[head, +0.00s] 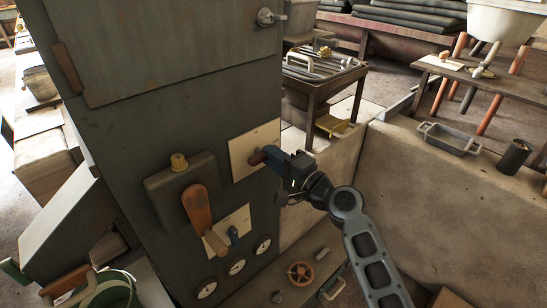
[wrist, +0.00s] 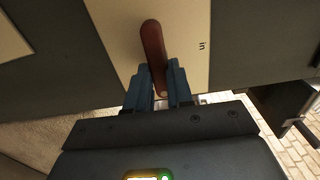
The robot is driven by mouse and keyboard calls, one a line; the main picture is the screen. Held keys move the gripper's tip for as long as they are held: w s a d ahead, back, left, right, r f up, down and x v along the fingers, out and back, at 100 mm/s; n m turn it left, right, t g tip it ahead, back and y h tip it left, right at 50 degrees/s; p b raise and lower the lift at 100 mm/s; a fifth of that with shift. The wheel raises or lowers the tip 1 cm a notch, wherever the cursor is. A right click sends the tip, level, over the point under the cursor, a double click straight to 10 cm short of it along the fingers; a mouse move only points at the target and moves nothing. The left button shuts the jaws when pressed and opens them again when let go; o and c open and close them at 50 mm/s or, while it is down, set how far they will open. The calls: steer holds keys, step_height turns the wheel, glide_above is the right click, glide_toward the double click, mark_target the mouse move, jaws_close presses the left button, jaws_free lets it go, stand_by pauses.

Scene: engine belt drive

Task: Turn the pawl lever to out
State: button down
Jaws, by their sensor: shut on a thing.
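The pawl lever is a dark red handle on a cream plate (head: 243,143) on the side of the tall dark cabinet. In the head view the lever (head: 256,159) shows only partly, its rest hidden by my gripper (head: 268,155). In the wrist view the lever (wrist: 152,42) stands almost upright in the picture, with its lower end between the blue fingers of my gripper (wrist: 160,85). The fingers are shut on it. The word "in" (wrist: 202,46) is printed on the plate (wrist: 115,40), to the right of the lever. I see no "out" label.
An orange-brown handle (head: 198,210) sticks out from the cabinet (head: 120,130) left of the lever.

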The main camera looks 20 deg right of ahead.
steer(key=shift+f, duration=0.1)
steer(key=c, duration=1)
jaws_free()
steer(key=v, duration=0.8)
steer(key=shift+b, duration=0.3)
steer(key=shift+w, duration=0.1)
